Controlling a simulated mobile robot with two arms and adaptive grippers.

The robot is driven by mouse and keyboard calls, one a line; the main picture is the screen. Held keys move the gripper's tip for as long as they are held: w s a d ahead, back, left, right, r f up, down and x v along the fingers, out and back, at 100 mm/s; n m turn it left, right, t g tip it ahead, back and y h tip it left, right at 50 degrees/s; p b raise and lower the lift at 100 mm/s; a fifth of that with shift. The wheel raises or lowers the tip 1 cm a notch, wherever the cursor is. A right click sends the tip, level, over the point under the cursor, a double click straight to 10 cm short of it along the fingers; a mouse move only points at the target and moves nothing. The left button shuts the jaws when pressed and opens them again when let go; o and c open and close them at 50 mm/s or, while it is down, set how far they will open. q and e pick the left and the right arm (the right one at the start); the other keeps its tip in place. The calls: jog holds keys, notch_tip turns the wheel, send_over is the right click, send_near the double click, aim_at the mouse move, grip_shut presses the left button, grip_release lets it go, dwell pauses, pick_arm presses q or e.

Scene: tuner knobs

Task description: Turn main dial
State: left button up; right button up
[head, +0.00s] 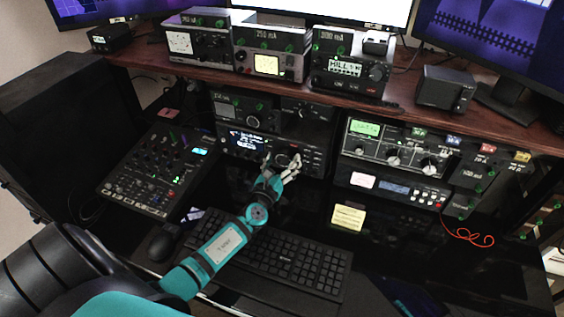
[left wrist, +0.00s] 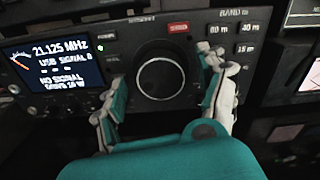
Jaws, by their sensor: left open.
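The main dial (left wrist: 160,78) is a large round black knob on a dark radio's front panel, in the middle of the left wrist view. The radio (head: 240,138) stands under the wooden shelf in the head view. Its display (left wrist: 52,66) reads 21.125 MHz and NO SIGNAL. My left gripper (left wrist: 165,90) is open, with one white-tipped finger on each side of the dial. Whether the fingertips touch the knob I cannot tell. In the head view the gripper (head: 280,168) covers the dial area. My right gripper is not in view.
A keyboard (head: 290,264) lies below my left arm, with a mouse (head: 164,242) to its left. A mixer (head: 150,170) stands at the left. Another radio stack (head: 395,150) stands to the right, with a yellow note (head: 348,216) in front.

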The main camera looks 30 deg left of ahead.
pick_arm(q)
jog(key=shift+c, duration=0.2)
jog(key=c, duration=1.1)
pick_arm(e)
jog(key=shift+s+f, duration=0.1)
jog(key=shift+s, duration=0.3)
pick_arm(q)
jog(key=n+b, duration=0.2)
jog(key=n, duration=0.1)
jog(key=shift+f, duration=0.15)
jog(key=n+b, duration=0.2)
jog(key=n, duration=0.3)
jog(key=n+b, duration=0.1)
jog(key=n, duration=0.2)
jog(key=n+b, duration=0.1)
jog(key=n, duration=0.3)
jog(key=shift+n, duration=0.3)
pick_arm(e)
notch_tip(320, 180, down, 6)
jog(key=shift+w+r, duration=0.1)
pick_arm(q)
jog(key=shift+n, duration=0.3)
